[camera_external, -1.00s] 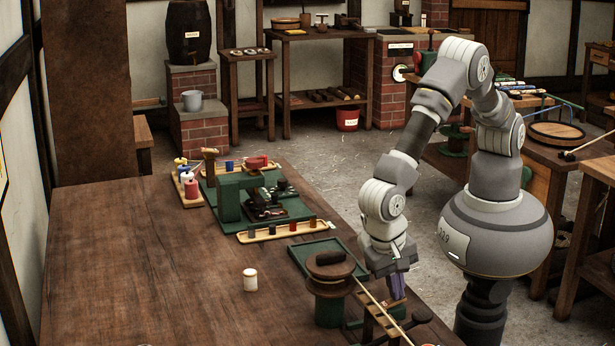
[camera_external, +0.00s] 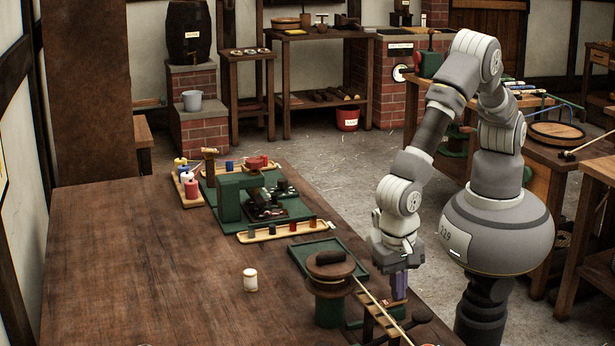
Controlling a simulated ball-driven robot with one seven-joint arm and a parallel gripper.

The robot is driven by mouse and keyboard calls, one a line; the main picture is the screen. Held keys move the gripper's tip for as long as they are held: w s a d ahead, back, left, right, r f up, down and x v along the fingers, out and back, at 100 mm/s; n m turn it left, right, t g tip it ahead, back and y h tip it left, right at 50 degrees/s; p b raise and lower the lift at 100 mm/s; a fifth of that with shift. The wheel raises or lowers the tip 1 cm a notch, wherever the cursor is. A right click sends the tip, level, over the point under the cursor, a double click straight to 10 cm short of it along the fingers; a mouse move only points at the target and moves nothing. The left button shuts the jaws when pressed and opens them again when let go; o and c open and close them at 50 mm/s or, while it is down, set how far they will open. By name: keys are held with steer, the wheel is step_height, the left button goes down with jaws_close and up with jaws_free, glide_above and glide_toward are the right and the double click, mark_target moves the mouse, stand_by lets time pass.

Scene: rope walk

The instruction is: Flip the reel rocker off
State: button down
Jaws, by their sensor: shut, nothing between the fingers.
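The reel (camera_external: 330,288), with a brown round top and a dark green base, stands at the near right edge of the brown table. A wooden slatted strip (camera_external: 378,314) runs from it toward the lower right. My gripper (camera_external: 399,294) points down just right of the reel, by the table's edge, with its purple fingers shut and empty. I cannot make out the rocker or its position; it is too small or hidden near the reel and my fingers. I cannot tell whether my fingertips touch anything.
An empty green tray (camera_external: 322,257) lies just behind the reel. A white jar (camera_external: 250,280) stands to its left on the table (camera_external: 150,270). A green press (camera_external: 240,196) and a yellow tray of small pegs (camera_external: 283,232) are farther back. The left of the table is clear.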

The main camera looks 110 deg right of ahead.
mark_target(383, 303)
steer(key=shift+w+d+f, duration=0.2)
steer(key=shift+w+f, duration=0.15)
steer(key=shift+w, duration=0.25)
step_height(383, 303, up, 15)
steer(key=w+p, duration=0.1)
steer(key=p, duration=0.6)
steer(key=shift+a+f, duration=0.2)
steer(key=shift+w, duration=0.1)
steer(key=shift+w+g+b, duration=0.55)
steer(key=shift+w+g, duration=0.1)
steer(key=shift+g, duration=0.25)
